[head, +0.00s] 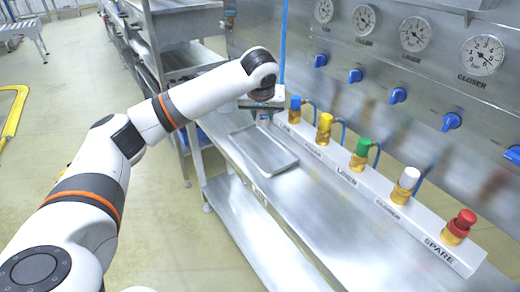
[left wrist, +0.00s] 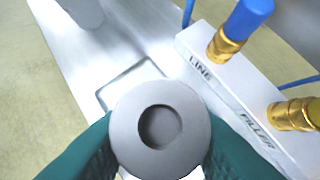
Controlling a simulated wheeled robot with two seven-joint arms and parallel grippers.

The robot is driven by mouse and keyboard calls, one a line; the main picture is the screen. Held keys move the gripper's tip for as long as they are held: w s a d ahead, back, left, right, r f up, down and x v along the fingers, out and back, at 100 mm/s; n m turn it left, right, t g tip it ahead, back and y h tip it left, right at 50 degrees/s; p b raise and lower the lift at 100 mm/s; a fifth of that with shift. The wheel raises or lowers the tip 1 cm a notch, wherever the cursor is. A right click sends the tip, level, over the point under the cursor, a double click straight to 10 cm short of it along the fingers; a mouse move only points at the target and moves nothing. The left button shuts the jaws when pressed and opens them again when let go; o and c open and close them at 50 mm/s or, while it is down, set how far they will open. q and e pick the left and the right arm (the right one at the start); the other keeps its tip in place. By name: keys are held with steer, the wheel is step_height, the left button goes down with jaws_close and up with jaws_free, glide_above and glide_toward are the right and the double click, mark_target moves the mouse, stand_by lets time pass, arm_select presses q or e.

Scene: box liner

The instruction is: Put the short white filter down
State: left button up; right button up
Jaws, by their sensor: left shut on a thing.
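My left gripper (head: 259,117) is shut on the short white filter, at the far end of the bench beside the blue-capped fitting. In the left wrist view, the filter (left wrist: 125,132) is a round grey-looking piece with a dark central hole, seen end-on between teal fingers (left wrist: 160,152). Its length cannot be judged from this end. In the head view, the wrist and fingers mostly hide it. A shallow metal tray (head: 284,168) lies on the bench near the gripper, and part of its outline (left wrist: 128,71) shows behind the filter. My right gripper is not in view.
A white manifold (head: 342,178) runs along the bench with blue (head: 295,103), yellow (head: 325,121), green (head: 363,146), white (head: 409,177) and red (head: 465,219) capped fittings. A steel panel with gauges (head: 415,34) and blue knobs stands behind. The near bench (head: 330,215) is clear.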

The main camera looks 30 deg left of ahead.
arm_select(q)
step_height(320, 180, down, 8)
steer(key=shift+f, duration=0.25)
steer(key=o, duration=1)
steer(key=shift+f, duration=0.15)
steer(key=shift+c, duration=0.2)
steer(key=shift+r, duration=0.3)
steer(key=v, duration=1.1)
steer(key=shift+s+r, duration=0.15)
steer(key=shift+r, duration=0.2)
steer(key=shift+d+f, duration=0.1)
